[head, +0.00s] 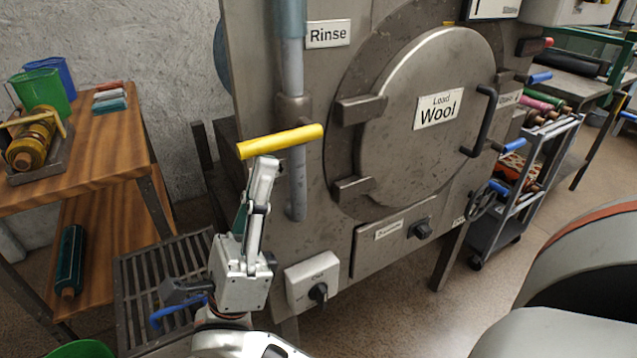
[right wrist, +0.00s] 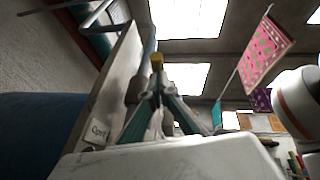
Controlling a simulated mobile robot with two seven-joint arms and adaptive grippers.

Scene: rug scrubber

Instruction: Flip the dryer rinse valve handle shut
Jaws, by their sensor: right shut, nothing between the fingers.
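The dryer's rinse pipe (head: 291,70) runs down the left of the metal front, beside the "Rinse" sign (head: 328,33). A yellow valve handle (head: 280,141) lies across the pipe, nearly level and slightly raised at its right end. My right gripper (head: 264,163) points up with its closed fingertips at the handle's underside, left of the pipe. I cannot tell whether they touch. My left gripper is out of view.
The round "Load Wool" door (head: 425,145) with a dark handle (head: 483,120) is to the right. A switch box (head: 313,282) sits low, right of my right gripper. A wooden table (head: 95,140) stands left, and a tool cart (head: 530,180) stands right.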

